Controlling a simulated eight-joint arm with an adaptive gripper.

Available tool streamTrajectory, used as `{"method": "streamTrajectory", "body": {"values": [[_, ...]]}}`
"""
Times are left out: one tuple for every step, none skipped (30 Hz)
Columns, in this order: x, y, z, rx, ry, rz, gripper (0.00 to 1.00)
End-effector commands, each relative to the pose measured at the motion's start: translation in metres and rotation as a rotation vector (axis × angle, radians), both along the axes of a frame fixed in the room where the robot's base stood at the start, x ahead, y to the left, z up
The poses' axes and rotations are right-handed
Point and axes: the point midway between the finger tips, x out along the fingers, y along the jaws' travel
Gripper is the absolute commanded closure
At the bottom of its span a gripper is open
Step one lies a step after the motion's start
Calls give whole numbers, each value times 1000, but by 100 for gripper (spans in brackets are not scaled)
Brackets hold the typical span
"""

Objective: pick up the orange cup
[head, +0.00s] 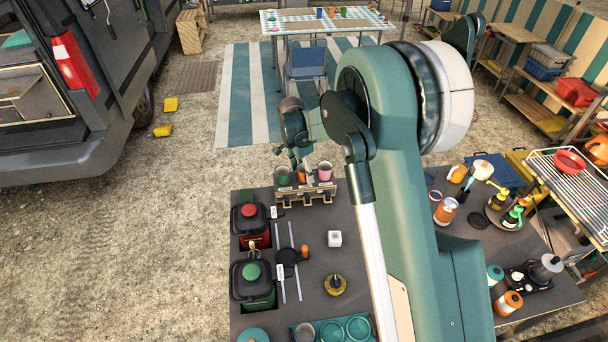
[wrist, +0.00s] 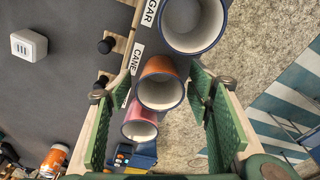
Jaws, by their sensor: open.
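The orange cup (wrist: 158,65) has a dark blue rim and a pale inside, and stands in the middle of the wrist view. My gripper (wrist: 156,90) is open, with one green-padded finger on each side of it. I see no clear contact. In the head view my gripper (head: 303,168) is over the cup rack (head: 306,194) at the far edge of the dark counter, and partly hides the orange cup. A pink cup (wrist: 140,108) is close on one side of it, and a larger cup (wrist: 193,25) on the other.
The rack carries labels and black pegs (wrist: 105,46). A white cube (head: 335,239), a dark yellow round item (head: 335,285) and two canisters (head: 252,280) stand on the counter. Beyond the rack the ground is open, with a striped mat (head: 238,95).

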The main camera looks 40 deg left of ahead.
Motion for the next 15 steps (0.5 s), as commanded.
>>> {"method": "streamTrajectory", "body": {"values": [[0,0,0,0,0,0,49],[0,0,0,0,0,0,49],[0,0,0,0,0,0,49],[0,0,0,0,0,0,49],[0,0,0,0,0,0,49],[0,0,0,0,0,0,49],[0,0,0,0,0,0,53],[0,0,0,0,0,0,56],[0,0,0,0,0,0,62],[0,0,0,0,0,0,66],[0,0,0,0,0,0,70],[0,0,0,0,0,0,75],[0,0,0,0,0,0,79],[0,0,0,0,0,0,79],[0,0,0,0,0,0,79]]}}
